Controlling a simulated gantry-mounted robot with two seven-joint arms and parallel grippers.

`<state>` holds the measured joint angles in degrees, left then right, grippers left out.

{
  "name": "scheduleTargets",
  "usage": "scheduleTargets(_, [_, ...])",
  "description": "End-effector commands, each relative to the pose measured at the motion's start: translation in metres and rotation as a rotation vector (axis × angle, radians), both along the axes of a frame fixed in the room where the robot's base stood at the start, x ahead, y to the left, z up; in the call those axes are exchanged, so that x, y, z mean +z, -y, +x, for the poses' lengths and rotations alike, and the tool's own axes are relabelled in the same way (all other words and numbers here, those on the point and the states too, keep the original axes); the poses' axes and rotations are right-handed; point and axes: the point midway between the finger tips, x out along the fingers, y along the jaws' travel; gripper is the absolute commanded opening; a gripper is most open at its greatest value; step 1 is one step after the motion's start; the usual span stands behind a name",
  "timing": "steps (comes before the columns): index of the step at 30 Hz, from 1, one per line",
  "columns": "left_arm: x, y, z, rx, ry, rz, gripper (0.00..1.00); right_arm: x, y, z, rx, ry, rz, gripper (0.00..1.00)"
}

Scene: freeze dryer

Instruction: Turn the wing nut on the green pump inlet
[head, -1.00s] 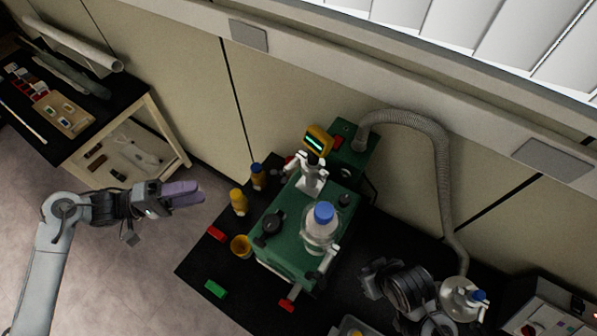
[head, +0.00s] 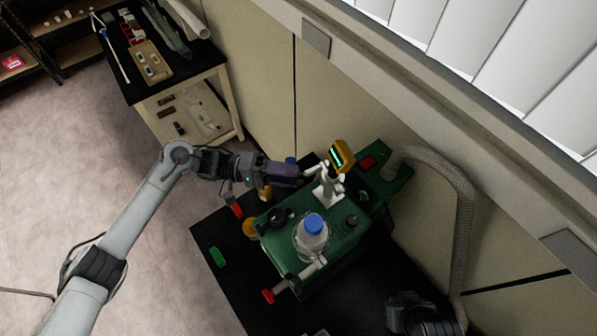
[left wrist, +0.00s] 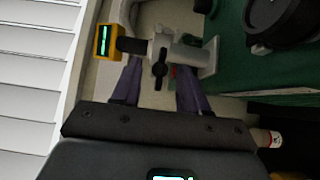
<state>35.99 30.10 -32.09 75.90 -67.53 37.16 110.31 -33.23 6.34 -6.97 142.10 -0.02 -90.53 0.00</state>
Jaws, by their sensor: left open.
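The green pump (head: 340,240) stands on the black table with a white inlet fitting (head: 327,188) at its far left side. A yellow gauge (head: 342,156) sits on that fitting. In the left wrist view, the black wing nut (left wrist: 160,69) shows on the white pipe fitting (left wrist: 190,55), beside the yellow gauge (left wrist: 107,40). My left gripper (head: 300,173) is at the left of the inlet fitting. Its purple fingers (left wrist: 159,75) are open, and the wing nut appears in the gap between them. I cannot tell whether they touch it.
A blue-capped bottle (head: 312,235) stands on the pump. A ribbed hose (head: 462,210) arches from the pump's back right. A green block (head: 218,257) and red pieces lie on the black table (head: 225,290). A side bench (head: 185,75) stands behind left, against the wall.

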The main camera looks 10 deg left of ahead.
Motion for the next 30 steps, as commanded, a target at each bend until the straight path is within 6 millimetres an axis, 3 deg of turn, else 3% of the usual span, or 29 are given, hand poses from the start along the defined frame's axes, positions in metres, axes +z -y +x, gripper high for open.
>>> scheduleTargets(7, [0.001,0.023,-0.001,-0.001,0.000,-0.001,0.44,0.006,0.002,0.000,0.004,-0.001,-0.009,0.00])
scheduleTargets(18, [0.000,0.027,-0.001,0.000,0.001,0.000,0.44,0.006,0.004,0.000,0.008,-0.001,-0.015,0.00])
scheduleTargets(27, [0.000,0.026,-0.001,0.000,0.001,0.000,0.00,0.006,0.003,0.000,0.003,-0.001,-0.010,0.00])
scheduleTargets(30, [0.000,0.026,0.000,0.000,0.001,0.000,0.00,0.007,0.002,0.000,0.002,-0.001,-0.007,0.00])
